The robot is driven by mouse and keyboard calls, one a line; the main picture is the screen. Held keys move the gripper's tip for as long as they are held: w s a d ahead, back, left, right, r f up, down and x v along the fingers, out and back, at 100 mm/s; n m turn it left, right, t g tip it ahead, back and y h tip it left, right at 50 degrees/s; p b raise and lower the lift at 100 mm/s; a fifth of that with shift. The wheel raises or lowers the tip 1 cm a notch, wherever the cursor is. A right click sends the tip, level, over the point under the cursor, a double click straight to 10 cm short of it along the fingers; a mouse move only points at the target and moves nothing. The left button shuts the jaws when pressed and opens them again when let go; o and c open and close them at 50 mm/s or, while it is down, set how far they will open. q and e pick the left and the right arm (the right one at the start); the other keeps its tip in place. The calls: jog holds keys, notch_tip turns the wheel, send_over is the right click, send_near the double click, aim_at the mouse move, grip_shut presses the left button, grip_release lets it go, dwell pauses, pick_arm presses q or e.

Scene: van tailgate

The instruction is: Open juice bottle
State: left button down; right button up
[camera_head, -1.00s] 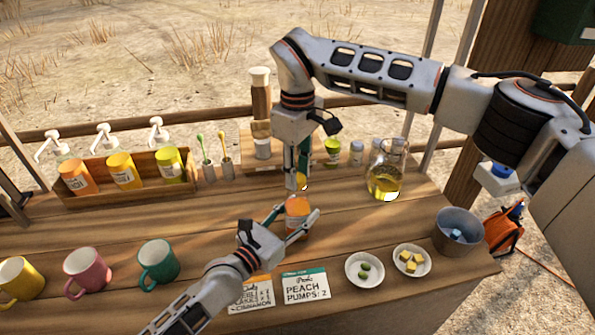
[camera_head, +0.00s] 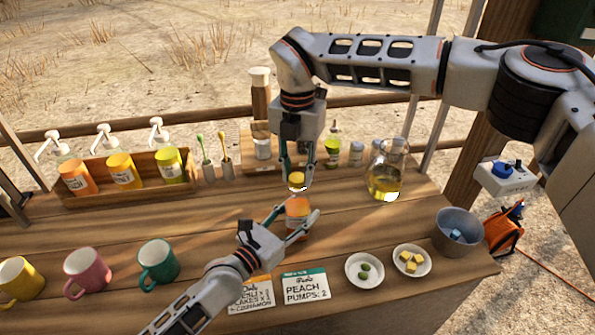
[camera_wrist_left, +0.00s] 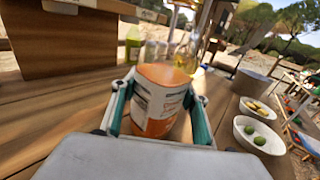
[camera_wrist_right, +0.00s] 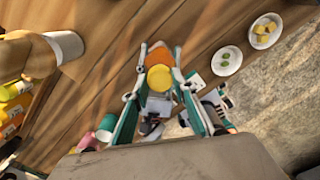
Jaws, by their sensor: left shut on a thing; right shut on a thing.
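The juice bottle (camera_head: 297,212) is orange with a white label and stands upright on the wooden counter. My left gripper (camera_head: 303,222) is shut around its body from the left; the left wrist view shows the bottle (camera_wrist_left: 157,105) between both fingers, with a plain orange top and no cap on it. My right gripper (camera_head: 297,176) points down above the bottle, shut on the yellow cap (camera_head: 297,181). The cap appears just above the bottle, apart from it. In the right wrist view the cap (camera_wrist_right: 159,78) sits between the fingertips, covering part of the bottle.
A glass flask (camera_head: 385,178) of yellow liquid stands right of the bottle. Recipe cards (camera_head: 305,286), a dish of olives (camera_head: 353,276), a dish of yellow cubes (camera_head: 424,270) and a metal bucket (camera_head: 440,226) are at the front right. Mugs (camera_head: 160,266) stand at left.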

jog(key=n, duration=0.3)
jog(key=shift+r+n, duration=0.1)
jog(key=shift+n, duration=0.3)
jog(key=n, duration=1.2)
jog(key=shift+n, duration=0.4)
jog(key=n, duration=0.5)
jog(key=shift+s, duration=0.1)
jog(key=n, duration=0.3)
jog(key=shift+n, duration=0.3)
jog(key=n, duration=0.3)
jog(key=shift+n, duration=0.3)
jog(key=n, duration=0.4)
jog(key=shift+n, duration=0.4)
